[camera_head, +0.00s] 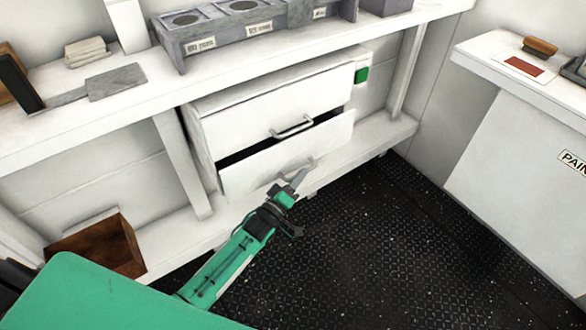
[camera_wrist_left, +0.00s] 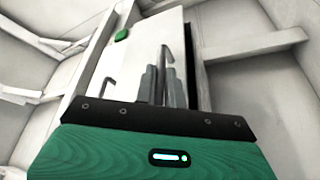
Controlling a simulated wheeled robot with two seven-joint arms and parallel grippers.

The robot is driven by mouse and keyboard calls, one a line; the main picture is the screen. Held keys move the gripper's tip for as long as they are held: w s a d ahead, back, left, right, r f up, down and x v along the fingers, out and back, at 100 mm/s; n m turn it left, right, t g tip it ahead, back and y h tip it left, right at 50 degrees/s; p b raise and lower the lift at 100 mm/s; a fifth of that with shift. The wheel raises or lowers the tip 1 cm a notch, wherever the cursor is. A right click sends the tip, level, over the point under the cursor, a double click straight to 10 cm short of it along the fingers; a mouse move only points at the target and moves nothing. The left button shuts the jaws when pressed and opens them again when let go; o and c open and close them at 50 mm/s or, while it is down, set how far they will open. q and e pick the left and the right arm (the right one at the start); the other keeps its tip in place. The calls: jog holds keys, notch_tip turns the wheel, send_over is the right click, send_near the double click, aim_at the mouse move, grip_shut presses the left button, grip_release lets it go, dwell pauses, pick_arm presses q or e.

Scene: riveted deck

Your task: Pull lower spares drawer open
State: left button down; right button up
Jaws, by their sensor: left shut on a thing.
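A white two-drawer cabinet (camera_head: 204,136) stands under the bench. Its upper drawer (camera_head: 240,125) looks shut and has a metal bar handle (camera_head: 292,127). The lower drawer (camera_head: 250,172) stands partly open, with a dark gap along its top edge. My left gripper (camera_head: 299,176) is at the lower drawer's handle (camera_head: 302,163), near the right part of its front. In the left wrist view, the gripper's two grey fingers (camera_wrist_left: 161,86) are shut on the bar handle (camera_wrist_left: 164,58). The fingers hide part of the handle. My right gripper is not in view.
The white bench (camera_head: 130,107) runs above the cabinet. A brown open box (camera_head: 122,246) sits low at the left. A white counter (camera_head: 500,75) stands at the right. The dark riveted floor (camera_head: 390,235) before the drawers is clear apart from my arm.

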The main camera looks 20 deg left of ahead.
pick_arm(q)
jog(key=s+d+p, duration=0.3)
jog(key=s+d, duration=0.8)
jog(key=d, duration=0.3)
jog(key=shift+s+d+p, duration=0.3)
jog(key=shift+d, duration=0.1)
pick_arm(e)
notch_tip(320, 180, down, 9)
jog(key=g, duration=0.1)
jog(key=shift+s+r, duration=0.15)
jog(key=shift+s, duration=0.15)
pick_arm(q)
jog(key=c, duration=1.5)
grip_release()
jog(key=v, duration=1.4)
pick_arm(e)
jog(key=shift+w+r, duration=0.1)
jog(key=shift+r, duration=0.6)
pick_arm(q)
jog(key=shift+w+f, duration=0.1)
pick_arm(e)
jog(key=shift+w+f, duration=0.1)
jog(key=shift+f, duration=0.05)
